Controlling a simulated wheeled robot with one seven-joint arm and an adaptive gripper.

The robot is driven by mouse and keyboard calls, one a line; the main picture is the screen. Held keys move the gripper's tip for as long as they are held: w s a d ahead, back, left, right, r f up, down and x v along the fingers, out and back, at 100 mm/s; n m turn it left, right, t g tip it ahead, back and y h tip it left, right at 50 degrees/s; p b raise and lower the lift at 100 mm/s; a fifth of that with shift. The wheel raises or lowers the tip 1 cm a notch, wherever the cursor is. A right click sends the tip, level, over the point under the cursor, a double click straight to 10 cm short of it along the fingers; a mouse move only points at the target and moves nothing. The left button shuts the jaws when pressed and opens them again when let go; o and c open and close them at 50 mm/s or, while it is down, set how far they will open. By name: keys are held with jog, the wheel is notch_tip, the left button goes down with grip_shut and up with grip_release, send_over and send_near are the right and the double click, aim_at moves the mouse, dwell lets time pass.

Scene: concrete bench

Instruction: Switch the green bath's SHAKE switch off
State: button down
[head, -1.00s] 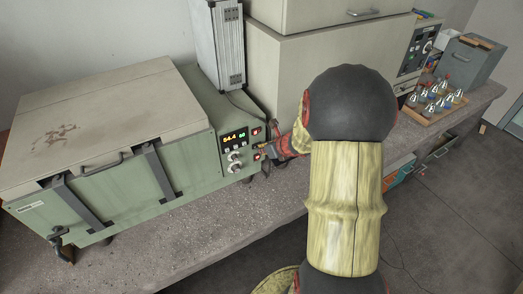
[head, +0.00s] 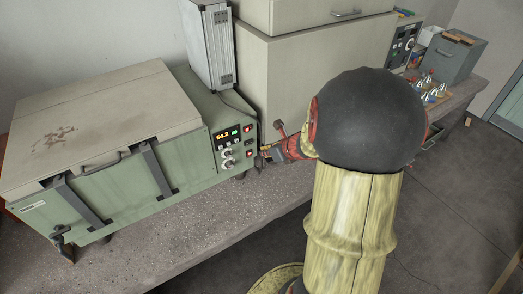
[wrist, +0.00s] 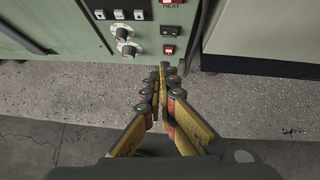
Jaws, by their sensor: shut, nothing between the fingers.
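The green bath (head: 120,188) stands on the bench at left, its control panel on its right end. Two red switches show there in the head view: an upper one (head: 248,128) and a lower one (head: 249,153).
Two knobs (wrist: 124,33) and a lit display (head: 222,135) sit left of the switches. A beige cabinet (head: 300,85) stands close to the right of the bath. A tray of flasks (head: 432,92) is farther right. The bench front (head: 225,215) is clear.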

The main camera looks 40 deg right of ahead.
jog(key=shift+v, duration=0.9)
jog(key=shift+a, duration=0.15)
jog(key=s+a+r+n+g+y, duration=0.2)
jog(key=s+a+n, duration=0.2)
jog(key=a+n, duration=0.55)
jog(key=s+a+r+n+g+y, duration=0.15)
jog(key=s+a+n, duration=0.25)
jog(key=a+n, duration=0.55)
jog(key=s+a+r+n+h+b, duration=0.1)
jog(key=s+a+r+n, duration=0.2)
jog(key=n, duration=0.6)
jog(key=s+a+r+n+h, duration=0.1)
jog(key=s+a+r+n, duration=0.1)
jog(key=a+r+n, duration=0.6)
jog(key=shift+s+r+n+b, duration=0.3)
jog(key=shift+s+n+b, duration=0.1)
jog(key=shift+n, duration=0.3)
